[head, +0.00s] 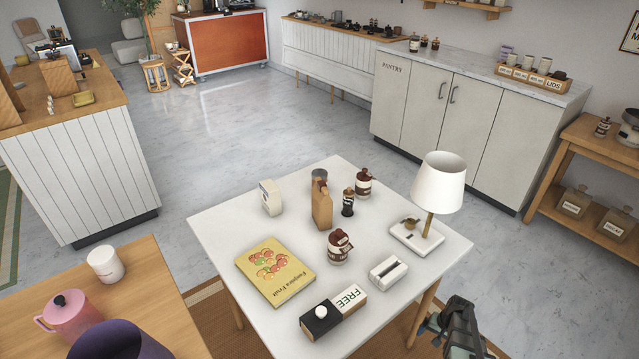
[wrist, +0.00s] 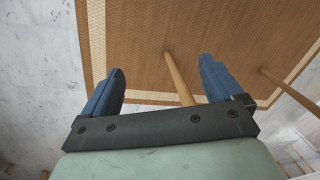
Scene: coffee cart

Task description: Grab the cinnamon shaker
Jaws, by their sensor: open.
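Several small shaker-like containers stand on the white table. A brown-lidded jar (head: 340,247) with a pale label is near the middle. A similar brown-lidded jar (head: 364,182) is near the back, and a slim dark bottle (head: 348,202) is beside it. The labels are too small to read, so I cannot tell which is the cinnamon shaker. My gripper (head: 461,326) is off the table's front right corner, apart from all the containers. In the wrist view my gripper (wrist: 162,68) is open, with nothing between its blue fingers.
A lamp (head: 438,183) stands on the right of the white table. A wooden block (head: 321,206), a yellow book (head: 274,270), a white box (head: 389,272) and a FREE block (head: 348,298) also occupy it. Below my gripper are a woven rug (wrist: 150,30) and a wooden leg (wrist: 180,80).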

